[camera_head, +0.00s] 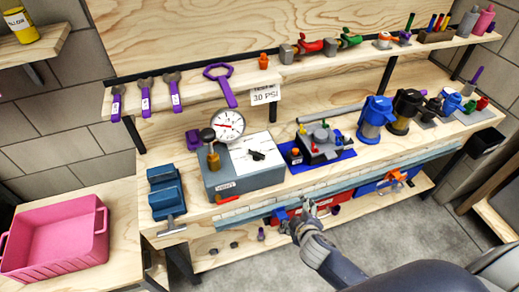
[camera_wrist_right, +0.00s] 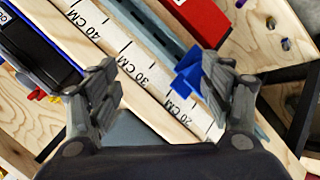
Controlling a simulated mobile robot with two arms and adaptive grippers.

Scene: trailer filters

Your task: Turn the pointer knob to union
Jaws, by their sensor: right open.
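A grey test box (camera_head: 245,179) marked VENT stands on the bench, with a round white gauge (camera_head: 228,124) at its back. A small black knob (camera_head: 258,156), which looks like the pointer knob, sits on the white plate (camera_head: 256,147) on its top. Its markings are too small to read. My right gripper (camera_head: 297,214) is by the bench's front edge, below and right of the box, apart from the knob. In the right wrist view the gripper (camera_wrist_right: 163,82) is open over the ruler edge, and its jaws look empty. My left gripper is not in view.
A blue vise (camera_head: 166,192) stands left of the box. A grey block on a blue mat (camera_head: 345,157) and blue and black filter housings stand right. Tools hang behind, with a 30 PSI sign (camera_head: 265,95). The ruler strip (camera_wrist_right: 140,67) runs along the bench edge; a red box (camera_wrist_right: 200,17) is below.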

